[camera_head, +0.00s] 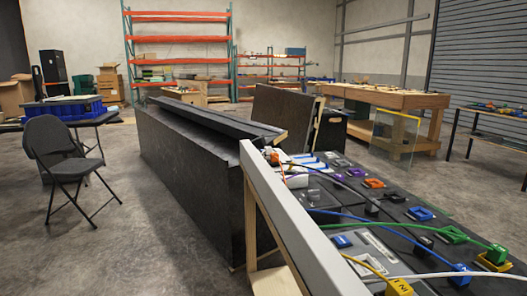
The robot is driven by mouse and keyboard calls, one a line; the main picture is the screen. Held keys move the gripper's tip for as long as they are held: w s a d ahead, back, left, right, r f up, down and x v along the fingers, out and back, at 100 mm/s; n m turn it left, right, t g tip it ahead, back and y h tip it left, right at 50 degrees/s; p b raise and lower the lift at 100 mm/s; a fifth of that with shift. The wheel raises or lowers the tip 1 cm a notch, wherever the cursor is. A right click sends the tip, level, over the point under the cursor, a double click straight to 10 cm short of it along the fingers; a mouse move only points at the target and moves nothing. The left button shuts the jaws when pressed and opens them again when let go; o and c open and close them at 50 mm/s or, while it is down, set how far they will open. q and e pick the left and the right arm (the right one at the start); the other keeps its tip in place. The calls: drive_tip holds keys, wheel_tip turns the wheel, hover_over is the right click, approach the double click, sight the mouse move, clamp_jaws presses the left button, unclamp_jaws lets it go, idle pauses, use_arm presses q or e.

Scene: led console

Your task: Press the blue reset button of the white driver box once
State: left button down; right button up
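The console (372,205) is at the lower right, a dark panel with coloured plugs and cables. Near its front edge is a pale grey-white box (375,246), partly hidden by cables and cut by the frame's lower part. A small blue button-like part (341,240) is at that box's left end. A smaller white item with blue strips (308,162) is at the console's far left end. I cannot tell for certain which one is the driver box. Neither of my grippers is in view.
Blue, green, yellow and white cables cross the console; a green plug (496,254) and yellow plug (398,287) are at its near side. A long white beam (290,222) runs along its left side. A black bench (190,175) stands beyond; a folding chair (62,160) is left on open floor.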

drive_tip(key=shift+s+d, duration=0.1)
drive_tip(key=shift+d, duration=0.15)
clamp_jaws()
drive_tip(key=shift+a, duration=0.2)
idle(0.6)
